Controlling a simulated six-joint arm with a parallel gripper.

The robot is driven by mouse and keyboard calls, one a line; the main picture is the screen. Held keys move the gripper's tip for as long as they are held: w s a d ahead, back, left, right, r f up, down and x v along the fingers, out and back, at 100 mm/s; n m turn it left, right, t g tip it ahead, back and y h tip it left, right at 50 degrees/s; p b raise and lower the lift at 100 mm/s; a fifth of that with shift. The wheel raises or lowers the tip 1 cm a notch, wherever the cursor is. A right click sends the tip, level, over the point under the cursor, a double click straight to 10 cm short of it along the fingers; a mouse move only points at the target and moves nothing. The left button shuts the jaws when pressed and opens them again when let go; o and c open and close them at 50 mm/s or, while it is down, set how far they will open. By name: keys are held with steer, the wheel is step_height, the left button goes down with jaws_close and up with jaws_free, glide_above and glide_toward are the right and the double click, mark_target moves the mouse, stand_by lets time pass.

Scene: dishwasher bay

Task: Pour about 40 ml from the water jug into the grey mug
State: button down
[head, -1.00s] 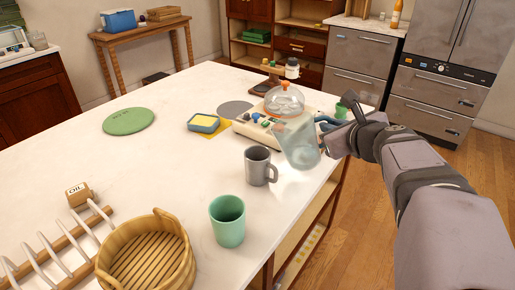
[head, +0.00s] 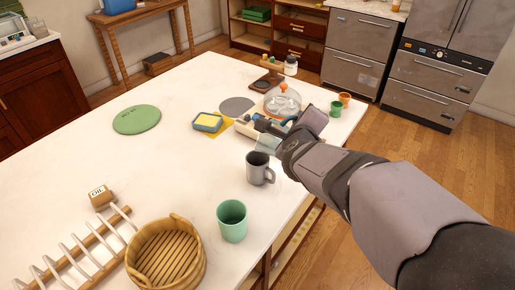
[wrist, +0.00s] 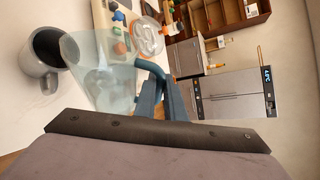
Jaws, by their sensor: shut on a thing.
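The grey mug (head: 259,170) stands upright on the white counter, in front of my gripper in the head view. In the wrist view the mug (wrist: 41,62) is at the upper left; its inside is dark, so I cannot tell whether it holds water. My gripper (wrist: 163,90) is shut on the blue handle of the clear water jug (wrist: 92,85). The jug is beside the mug in the wrist view, its wide end near the mug's rim. In the head view my arm hides most of the jug. I see no stream, and the water level is unclear.
A green cup (head: 232,222) stands near the mug, with a wooden basket (head: 168,262) and a rack (head: 75,250) nearby. Behind are a domed dish (head: 283,103), a sponge dish (head: 207,122), and a green cup (head: 336,108).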

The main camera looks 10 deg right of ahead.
steer(key=shift+a+r+n+h+p, duration=0.15)
steer(key=shift+a+n+h+p, duration=0.3)
steer(key=shift+a+p, duration=0.2)
steer(key=shift+a+r+n+p, duration=0.25)
steer(key=shift+a+p, duration=0.05)
steer(key=shift+p, duration=0.15)
steer(key=shift+w+a+r+h+p, duration=0.1)
steer(key=shift+a+r+h+p, duration=0.2)
steer(key=shift+p, duration=0.35)
steer(key=shift+a+r+n+t+h+p, duration=0.3)
steer(key=shift+a+r+n+p, duration=0.15)
steer(key=shift+a+n+p, duration=0.25)
steer(key=shift+d+r, duration=0.1)
steer(key=shift+d, duration=0.65)
steer(key=shift+a+r+n, duration=0.1)
steer(key=shift+r+n, duration=0.05)
steer(key=shift+n, duration=0.15)
stand_by(0.8)
